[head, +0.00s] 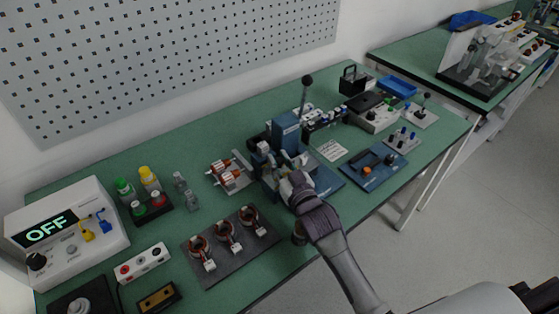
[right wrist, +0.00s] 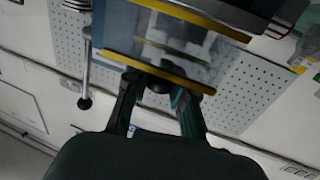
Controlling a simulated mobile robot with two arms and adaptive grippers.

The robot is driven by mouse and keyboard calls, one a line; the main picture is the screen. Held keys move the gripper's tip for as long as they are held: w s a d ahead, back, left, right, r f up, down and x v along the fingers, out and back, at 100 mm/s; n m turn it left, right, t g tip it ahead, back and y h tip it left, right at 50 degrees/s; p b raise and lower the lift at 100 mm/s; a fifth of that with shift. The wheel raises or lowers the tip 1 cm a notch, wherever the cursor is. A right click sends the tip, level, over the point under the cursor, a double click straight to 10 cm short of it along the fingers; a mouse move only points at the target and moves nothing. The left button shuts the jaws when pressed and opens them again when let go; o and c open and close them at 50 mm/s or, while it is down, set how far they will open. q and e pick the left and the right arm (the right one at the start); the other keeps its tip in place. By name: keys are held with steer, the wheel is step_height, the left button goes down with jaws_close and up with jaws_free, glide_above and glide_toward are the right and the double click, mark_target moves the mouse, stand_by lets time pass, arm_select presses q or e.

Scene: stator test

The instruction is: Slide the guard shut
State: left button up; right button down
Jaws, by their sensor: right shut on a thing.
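The guard (right wrist: 165,45) is a see-through panel with yellow edge strips, close in front of the right wrist camera. A dark knob (right wrist: 157,85) stands out by its lower yellow strip. My right gripper (right wrist: 157,97) has its fingers on either side of this knob and is shut on it. In the head view my right gripper (head: 289,184) is at the front of the blue press (head: 286,132), which has a tall lever. The guard is small and mostly hidden there by my gripper, so how far it stands open cannot be told. My left gripper is out of view.
A dark mat (head: 222,266) with several copper-wound stators lies left of my right arm. An orange-and-white part holder (head: 228,177) stands left of the press, and a blue tray (head: 375,170) lies right. A meter (head: 68,232) reading OFF stands far left.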

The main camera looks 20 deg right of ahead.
mark_target(305, 157)
steer(key=shift+d, duration=0.1)
steer(key=w+d, duration=0.1)
steer(key=d, duration=0.1)
steer(key=w+d, duration=0.1)
steer(key=d, duration=0.2)
steer(key=w+d, duration=0.1)
steer(key=d, duration=0.2)
steer(key=shift+r, duration=0.1)
steer(key=c, duration=1.3)
jaws_free()
steer(key=shift+c, duration=0.2)
steer(key=o, duration=0.4)
steer(key=shift+d, duration=0.15)
